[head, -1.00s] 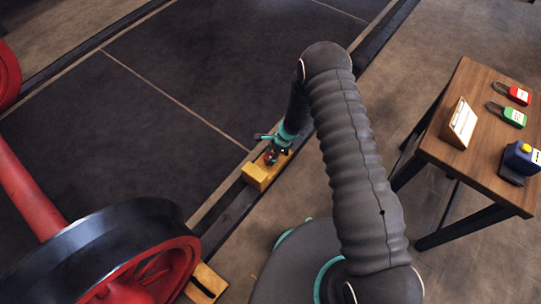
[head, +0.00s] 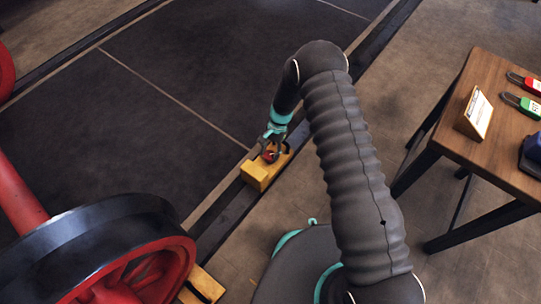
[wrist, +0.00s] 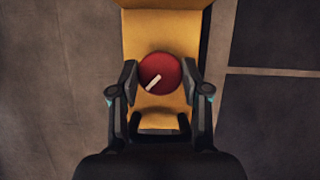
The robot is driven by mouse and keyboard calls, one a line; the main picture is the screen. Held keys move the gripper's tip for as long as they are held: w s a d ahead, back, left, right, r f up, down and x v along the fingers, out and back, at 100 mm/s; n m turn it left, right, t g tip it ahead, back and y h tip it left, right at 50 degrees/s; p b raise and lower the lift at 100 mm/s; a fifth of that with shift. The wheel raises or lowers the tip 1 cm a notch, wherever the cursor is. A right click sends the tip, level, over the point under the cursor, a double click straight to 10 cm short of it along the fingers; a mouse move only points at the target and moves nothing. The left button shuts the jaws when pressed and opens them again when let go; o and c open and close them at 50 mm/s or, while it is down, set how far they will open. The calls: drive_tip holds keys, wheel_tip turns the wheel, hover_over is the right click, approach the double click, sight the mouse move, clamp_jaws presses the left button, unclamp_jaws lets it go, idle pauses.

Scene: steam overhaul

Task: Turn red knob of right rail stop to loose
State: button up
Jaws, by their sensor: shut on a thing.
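The right rail stop is a yellow block (head: 257,176) on the dark rail, near the picture's middle in the head view. It fills the top centre of the wrist view (wrist: 165,20). Its round red knob (wrist: 159,73) has a white pointer line slanting from lower left to upper right. The knob shows small in the head view (head: 268,156). My gripper (wrist: 158,82) comes down over the block, with one finger on each side of the knob, shut on it. The fingers hide part of the knob's sides.
A red wheel with a dark rim (head: 120,250) stands on the rail at lower left, beside a second yellow block (head: 205,285). A wooden table (head: 490,130) with padlocks (head: 527,105) and a sign (head: 476,113) stands at right. The dark floor beyond the rail is clear.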

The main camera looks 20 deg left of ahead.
drive_tip(key=n+h+b, duration=0.1)
drive_tip(key=n, duration=0.1)
drive_tip(key=n+b, duration=0.1)
drive_tip(key=n, duration=0.1)
drive_tip(key=shift+a+f+n+h, duration=0.1)
drive_tip(key=shift+f+n+h, duration=0.05)
drive_tip(key=shift+n+h, duration=0.2)
drive_tip(key=shift+n+h+b, duration=0.65)
drive_tip(key=shift+n+b, duration=0.2)
drive_tip(key=shift+n, duration=0.8)
drive_tip(key=shift+s+n, duration=0.1)
drive_tip(key=shift+n, duration=0.2)
drive_tip(key=o, duration=1.1)
drive_tip(key=shift+r, duration=0.2)
drive_tip(key=v, duration=1.2)
drive_tip(key=shift+a+f, duration=0.1)
drive_tip(key=shift+a, duration=0.05)
